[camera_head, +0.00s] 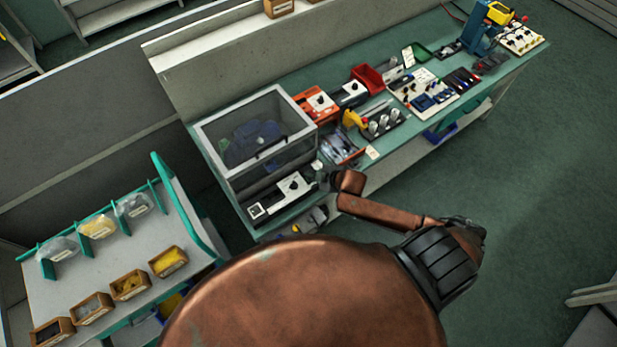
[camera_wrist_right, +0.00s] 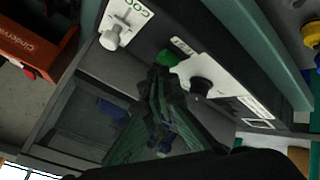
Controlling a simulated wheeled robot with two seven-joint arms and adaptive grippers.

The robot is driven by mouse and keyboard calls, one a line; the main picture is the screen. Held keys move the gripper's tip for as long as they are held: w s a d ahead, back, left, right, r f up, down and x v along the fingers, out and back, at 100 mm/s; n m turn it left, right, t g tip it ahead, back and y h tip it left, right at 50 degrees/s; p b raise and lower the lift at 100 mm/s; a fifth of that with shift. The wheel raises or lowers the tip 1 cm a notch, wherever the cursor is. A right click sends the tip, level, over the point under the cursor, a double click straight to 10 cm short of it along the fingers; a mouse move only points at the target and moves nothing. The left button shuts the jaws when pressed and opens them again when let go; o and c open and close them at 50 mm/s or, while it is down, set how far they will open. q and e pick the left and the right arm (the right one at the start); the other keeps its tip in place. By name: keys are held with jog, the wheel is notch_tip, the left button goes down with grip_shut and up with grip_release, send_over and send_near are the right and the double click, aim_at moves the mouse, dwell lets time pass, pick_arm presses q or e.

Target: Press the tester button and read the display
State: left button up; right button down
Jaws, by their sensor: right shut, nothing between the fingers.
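The tester (camera_head: 237,185) is a grey box with a clear lidded chamber and a front control strip at the near left end of the bench. A small white-framed display (camera_head: 256,209) sits at the strip's left end; its reading is too small to make out. In the right wrist view, the green button (camera_wrist_right: 167,57) lies on the strip between a white knob and a black knob (camera_wrist_right: 201,86). My right gripper (camera_head: 322,180) is shut and empty at the strip's right end. Its fingertips (camera_wrist_right: 160,74) are right by the green button; I cannot tell whether they touch it. My left gripper is out of view.
A teal rack (camera_head: 100,275) with labelled boxes is at the lower left.

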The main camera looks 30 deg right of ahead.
jog(key=shift+f, duration=0.45)
dwell(0.9)
jog(key=shift+r+p, duration=0.9)
notch_tip(320, 180, up, 5)
jog(key=p, duration=0.5)
jog(key=shift+r, duration=0.1)
dwell(0.6)
